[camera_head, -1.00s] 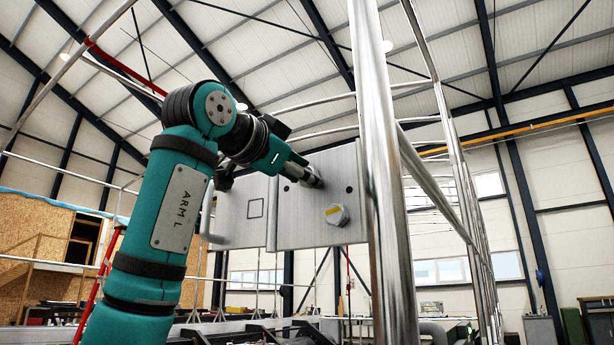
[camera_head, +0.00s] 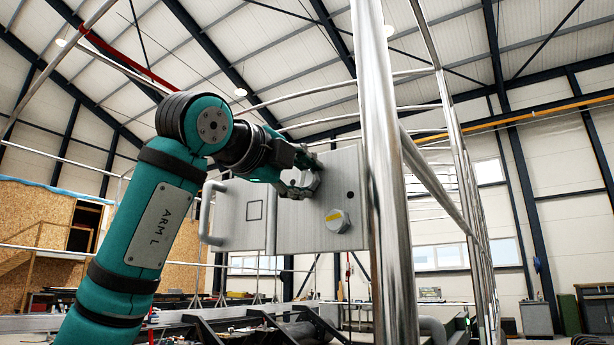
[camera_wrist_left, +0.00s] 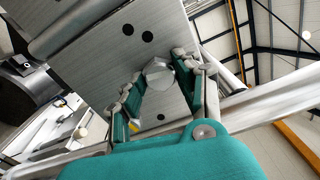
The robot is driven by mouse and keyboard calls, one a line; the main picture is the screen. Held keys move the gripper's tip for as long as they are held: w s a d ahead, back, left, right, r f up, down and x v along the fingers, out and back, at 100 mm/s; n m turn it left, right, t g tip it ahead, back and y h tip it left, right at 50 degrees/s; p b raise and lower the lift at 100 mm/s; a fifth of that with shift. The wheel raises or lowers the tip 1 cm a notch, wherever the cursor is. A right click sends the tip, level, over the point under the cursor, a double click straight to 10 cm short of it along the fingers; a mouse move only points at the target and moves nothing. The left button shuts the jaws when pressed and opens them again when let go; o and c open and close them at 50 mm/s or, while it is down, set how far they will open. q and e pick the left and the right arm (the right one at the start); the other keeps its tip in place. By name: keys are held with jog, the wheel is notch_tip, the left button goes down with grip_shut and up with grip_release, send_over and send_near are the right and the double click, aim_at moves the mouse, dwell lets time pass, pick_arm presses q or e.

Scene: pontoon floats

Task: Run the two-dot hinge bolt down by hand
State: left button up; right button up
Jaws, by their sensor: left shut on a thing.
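The two-dot hinge bolt (camera_wrist_left: 157,72) is a silvery hex head on the grey hinge plate (camera_head: 300,235), with two black dots beside it in the left wrist view. My left gripper (camera_head: 301,182) is shut on this bolt head, one finger on each side. In the head view the fingers largely cover the bolt. A second hex bolt (camera_head: 336,221) with a yellow mark sits lower on the same plate, clear of my gripper. It also shows in the left wrist view (camera_wrist_left: 133,127). My right gripper is in neither view.
A thick steel post (camera_head: 378,150) stands just right of the plate, with rails (camera_head: 435,180) behind it. A neighbouring panel (camera_head: 238,215) with a square outline and a bent handle (camera_head: 207,212) adjoins on the left. The space below the plate's front looks open.

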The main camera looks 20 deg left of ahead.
pick_arm(q)
jog(key=shift+m+p, duration=0.4)
jog(key=shift+m, duration=0.3)
jog(key=m+p, duration=0.1)
jog(key=m, duration=0.3)
jog(key=shift+r+p, duration=0.15)
jog(key=shift+p, duration=0.25)
jog(key=m+p, duration=0.1)
jog(key=m, duration=0.3)
jog(key=shift+w, duration=0.1)
jog(key=shift+m+p, duration=0.45)
jog(key=shift+m, duration=0.35)
jog(key=shift+f+m, duration=0.25)
jog(key=shift+m, duration=0.25)
